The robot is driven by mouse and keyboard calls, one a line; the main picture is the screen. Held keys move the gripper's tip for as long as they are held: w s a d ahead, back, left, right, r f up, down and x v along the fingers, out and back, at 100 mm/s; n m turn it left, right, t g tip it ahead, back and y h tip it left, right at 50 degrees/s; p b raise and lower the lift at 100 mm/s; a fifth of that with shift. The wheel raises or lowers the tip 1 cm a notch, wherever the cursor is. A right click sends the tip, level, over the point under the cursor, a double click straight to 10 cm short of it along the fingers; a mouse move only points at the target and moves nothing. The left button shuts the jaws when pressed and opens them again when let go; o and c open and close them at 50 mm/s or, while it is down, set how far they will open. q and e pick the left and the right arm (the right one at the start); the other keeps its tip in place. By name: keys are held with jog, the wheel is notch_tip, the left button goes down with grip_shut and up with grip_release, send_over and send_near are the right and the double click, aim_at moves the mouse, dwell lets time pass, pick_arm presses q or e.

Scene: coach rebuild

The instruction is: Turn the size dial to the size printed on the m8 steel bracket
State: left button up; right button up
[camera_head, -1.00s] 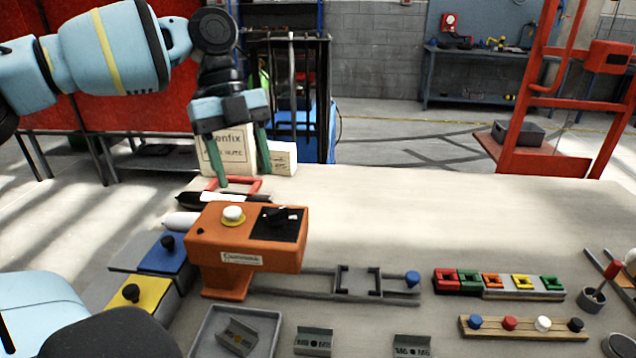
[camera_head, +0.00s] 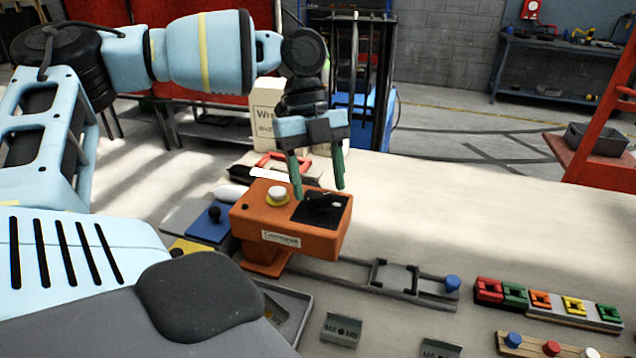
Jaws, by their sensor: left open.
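The size dial (camera_head: 322,204) is a black knob on a black plate on top of the orange machine (camera_head: 290,243). My left gripper (camera_head: 319,190) is open and points down, its green fingers apart over the dial plate. Its fingertips are close to the dial; I cannot tell whether they touch it. A grey bracket (camera_head: 342,328) with small print, seemingly M8, lies in front of the machine. A second grey bracket (camera_head: 441,348) is cut by the bottom edge. Another in the tray is mostly hidden behind my body. My right gripper is out of view.
A white button (camera_head: 277,193) on a yellow ring stands left of the dial. A grey rail fixture (camera_head: 398,276) with a blue knob lies right of the machine. Coloured blocks (camera_head: 545,303) stand further right. The table behind them is clear.

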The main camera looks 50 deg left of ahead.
pick_arm(q)
jog(key=shift+x, duration=0.75)
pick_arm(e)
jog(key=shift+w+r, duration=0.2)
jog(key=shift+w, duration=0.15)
pick_arm(q)
jog(key=c, duration=1)
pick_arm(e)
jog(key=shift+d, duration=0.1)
